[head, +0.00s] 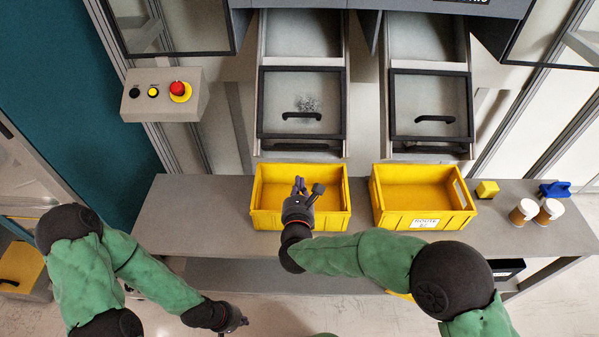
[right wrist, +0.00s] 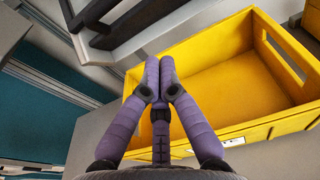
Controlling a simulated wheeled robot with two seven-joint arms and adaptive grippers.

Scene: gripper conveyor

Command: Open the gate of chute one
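Two sloping chutes stand side by side behind the table. The left chute's gate (head: 303,85) is a clear panel in a dark frame with a black handle (head: 301,115), and it looks closed, with grey granular material behind it. The right chute's gate (head: 430,90) is alike, with its own black handle (head: 435,119). I cannot read which is chute one. My right gripper (head: 299,185) is over the left yellow bin, below the left gate and apart from its handle; its purple fingers (right wrist: 159,85) are together and empty. My left gripper (head: 240,321) is low in front of the table, its fingers unclear.
The left yellow bin (head: 333,222) and right yellow bin (head: 400,220) stand on the grey table (head: 190,215) under the chutes. A control box (head: 135,105) with a red button is at the left. A yellow block (head: 487,188), a blue item (head: 555,189) and two cups (head: 523,211) stand right.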

